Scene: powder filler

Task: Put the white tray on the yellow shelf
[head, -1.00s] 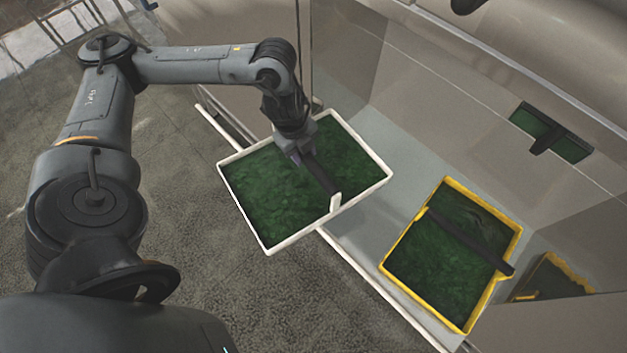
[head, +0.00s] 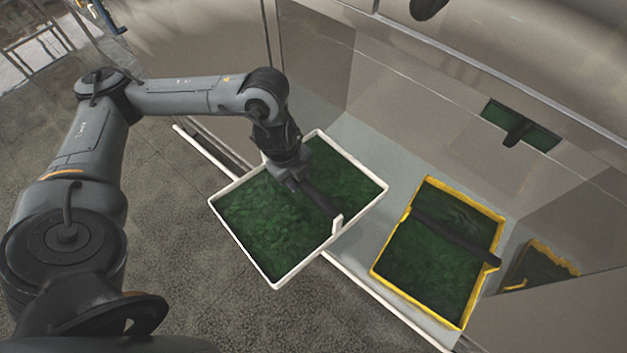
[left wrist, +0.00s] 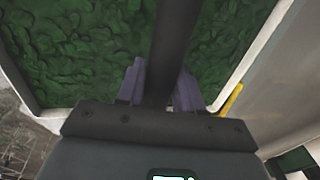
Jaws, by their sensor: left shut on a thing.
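The white tray (head: 243,247) has a white rim, a green textured inside and a dark bar across its middle. My left gripper (head: 297,182) is shut on that bar and holds the tray at the front edge of the grey recess, partly over the floor outside. In the left wrist view, the two purple-grey fingers (left wrist: 158,85) sit on both sides of the dark bar (left wrist: 176,45), with the green inside around them. No yellow shelf shows clearly; a yellow-rimmed tray (head: 388,246) with a similar bar lies in the recess to the right. My right gripper is not in view.
The recess has a pale floor (head: 345,250) and grey walls, with a white front edge (head: 375,297). A dark green panel with a bar (head: 520,127) shows on the back wall. A yellow-edged green patch (head: 553,256) shows at the right. Open floor lies at lower left.

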